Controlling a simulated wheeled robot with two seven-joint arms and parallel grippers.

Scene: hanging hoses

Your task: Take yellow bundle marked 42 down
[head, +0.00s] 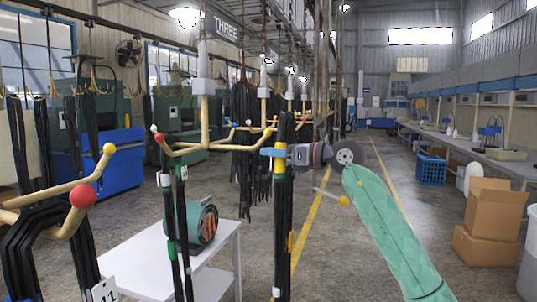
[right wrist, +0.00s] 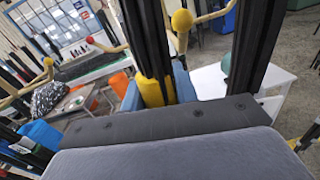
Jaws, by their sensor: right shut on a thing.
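A long black hose bundle (head: 283,215) with yellow bands hangs upright in the middle of the head view. My right gripper (head: 279,153), with blue fingers, is shut around it at the upper yellow band. In the right wrist view the yellow band (right wrist: 154,92) sits between the blue fingers, with black hoses (right wrist: 145,35) rising above. I cannot read a 42 on it. Whether its top still rests on a hanger arm is unclear. My left gripper is out of view.
A beige hanger (head: 205,130) with ball-tipped arms stands left of the bundle. Green-banded black hoses (head: 180,220) hang nearby. A white table (head: 140,268) carries a green motor (head: 204,224). Cardboard boxes (head: 490,215) stand at right. The floor right of the bundle is fairly clear.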

